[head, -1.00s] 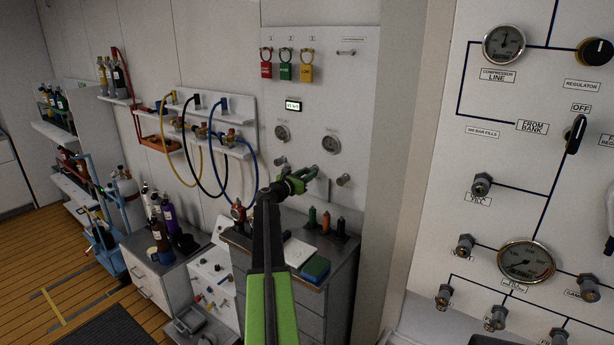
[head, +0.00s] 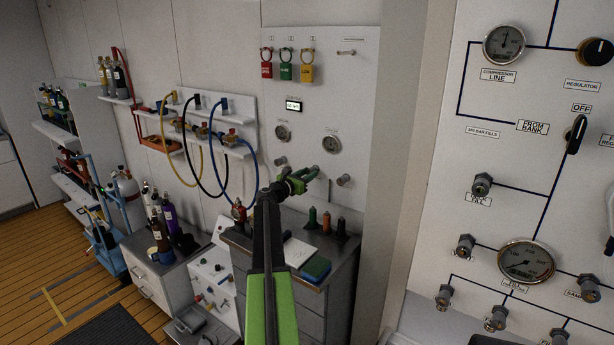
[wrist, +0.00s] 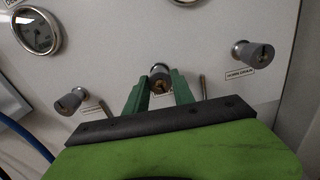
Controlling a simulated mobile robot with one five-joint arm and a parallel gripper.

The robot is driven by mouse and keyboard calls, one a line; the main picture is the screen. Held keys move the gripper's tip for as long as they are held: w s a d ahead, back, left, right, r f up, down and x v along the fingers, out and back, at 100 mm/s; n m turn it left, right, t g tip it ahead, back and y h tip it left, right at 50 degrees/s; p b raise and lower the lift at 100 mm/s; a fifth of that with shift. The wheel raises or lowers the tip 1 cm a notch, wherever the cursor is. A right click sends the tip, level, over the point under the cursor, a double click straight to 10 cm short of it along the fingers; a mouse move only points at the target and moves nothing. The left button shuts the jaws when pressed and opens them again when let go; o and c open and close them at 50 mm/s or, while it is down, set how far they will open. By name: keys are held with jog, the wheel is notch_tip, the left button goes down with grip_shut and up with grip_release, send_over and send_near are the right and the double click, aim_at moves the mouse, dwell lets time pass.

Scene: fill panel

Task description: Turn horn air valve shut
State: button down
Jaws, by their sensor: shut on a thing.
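My gripper (head: 303,178) reaches the lower part of the far white panel (head: 362,80). In the wrist view its two green fingers (wrist: 160,92) stand either side of the middle valve knob (wrist: 159,72) and are shut on it. The fingers hide part of that knob, and I cannot read its label. A grey left knob (wrist: 73,100) and a right knob (wrist: 250,52) stay free beside it. The label (wrist: 240,73) below the right knob seems to read "HORN DRAIN". The knob's turn position is unclear.
Round gauges (head: 331,144) and a small display (head: 293,106) sit above the knobs. Red, green and yellow tags (head: 286,66) hang higher. A grey cabinet (head: 318,262) with bottles stands below. A large gauge panel (head: 540,200) fills the right side.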

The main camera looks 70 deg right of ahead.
jog(key=shift+w, duration=0.2)
jog(key=c, duration=1.1)
grip_release()
jog(key=shift+d, duration=0.1)
jog(key=shift+s, duration=0.1)
jog(key=v, duration=1.7)
jog(key=shift+a, duration=0.3)
